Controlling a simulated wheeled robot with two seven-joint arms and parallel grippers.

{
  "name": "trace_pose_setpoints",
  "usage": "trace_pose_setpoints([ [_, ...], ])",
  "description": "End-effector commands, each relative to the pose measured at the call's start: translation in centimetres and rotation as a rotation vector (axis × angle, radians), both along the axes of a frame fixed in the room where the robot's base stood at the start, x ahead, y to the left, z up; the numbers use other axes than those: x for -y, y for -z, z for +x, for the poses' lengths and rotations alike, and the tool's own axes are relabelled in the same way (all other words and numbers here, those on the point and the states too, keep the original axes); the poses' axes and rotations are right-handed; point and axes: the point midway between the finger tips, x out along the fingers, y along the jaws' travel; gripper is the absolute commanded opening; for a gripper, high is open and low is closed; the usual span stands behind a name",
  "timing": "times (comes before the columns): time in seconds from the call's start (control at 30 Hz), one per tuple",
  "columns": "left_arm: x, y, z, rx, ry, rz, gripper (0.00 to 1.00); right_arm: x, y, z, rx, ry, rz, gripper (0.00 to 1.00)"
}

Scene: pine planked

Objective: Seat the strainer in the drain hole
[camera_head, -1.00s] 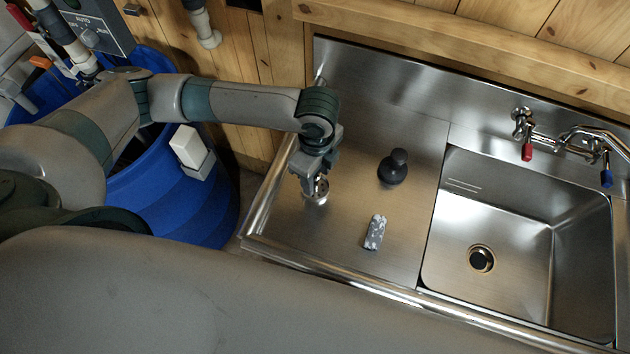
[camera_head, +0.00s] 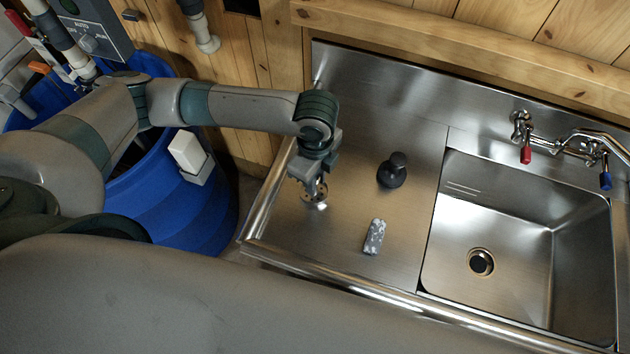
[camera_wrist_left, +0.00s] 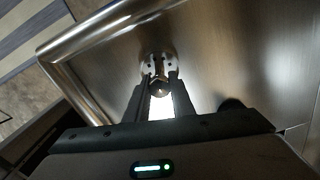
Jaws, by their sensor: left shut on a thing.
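The strainer (camera_head: 318,194) is a small, shiny metal piece with holes at the left end of the steel drainboard. My left gripper (camera_head: 316,188) is shut on it and holds it over the board. In the left wrist view the strainer (camera_wrist_left: 157,68) shows between the fingertips of the left gripper (camera_wrist_left: 160,84). Whether it is clear of the board is hard to tell. The drain hole (camera_head: 481,262) is a dark round opening with a bright rim in the basin floor, far to the right of the gripper. My right gripper is not in view.
A black stopper-like object (camera_head: 392,170) and a grey speckled block (camera_head: 374,237) stand on the drainboard (camera_head: 340,250) between gripper and sink (camera_head: 520,240). A tap with red and blue handles (camera_head: 560,145) is behind the basin. A blue barrel (camera_head: 175,215) stands left.

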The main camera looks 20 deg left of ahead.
Motion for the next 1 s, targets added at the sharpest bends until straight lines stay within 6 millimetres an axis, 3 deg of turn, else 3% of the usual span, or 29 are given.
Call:
trace_pose_setpoints([
  [0.17,0.0,-1.2,0.1,0.003,0.000,-0.001,0.00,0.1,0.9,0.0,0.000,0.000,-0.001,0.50],
  [0.33,0.1,-3.8,0.2,0.005,0.002,-0.003,0.00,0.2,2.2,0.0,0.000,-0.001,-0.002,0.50],
  [0.7,7.2,-7.7,0.3,0.003,0.005,-0.003,0.00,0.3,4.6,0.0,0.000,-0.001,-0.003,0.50],
  [1.0,10.9,-10.1,0.5,0.002,0.001,-0.001,0.00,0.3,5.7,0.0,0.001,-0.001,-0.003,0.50],
])
